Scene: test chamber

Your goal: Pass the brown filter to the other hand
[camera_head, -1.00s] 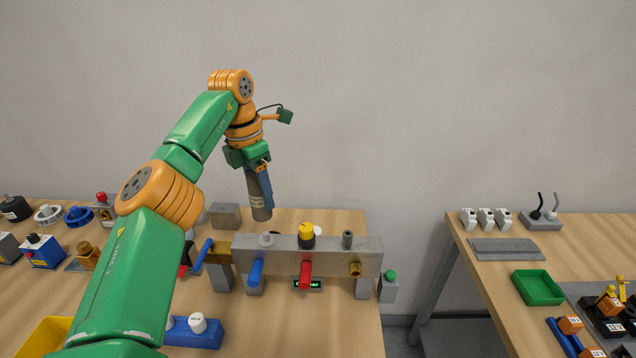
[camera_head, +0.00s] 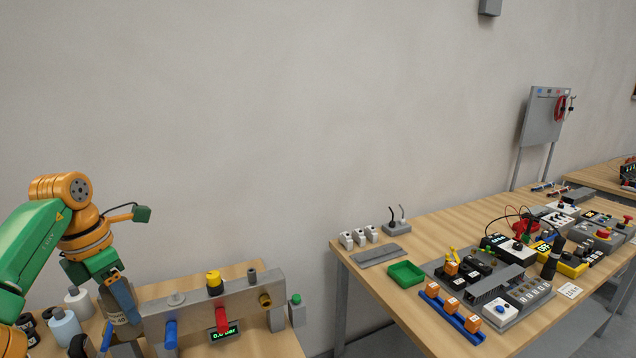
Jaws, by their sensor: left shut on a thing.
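My left gripper (camera_head: 122,298) comes in from the left, pointing down behind the left end of the grey valve block (camera_head: 190,305). It is shut on the brown filter (camera_head: 118,320), a dull grey-brown cylinder with a pale label. My right gripper is not in view.
The valve block carries a yellow knob (camera_head: 214,282), a red handle (camera_head: 221,319) and a lit display. Bottles (camera_head: 66,328) stand left of the filter. A second table (camera_head: 420,235) at right holds a green tray (camera_head: 406,274) and several devices. A gap separates the tables.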

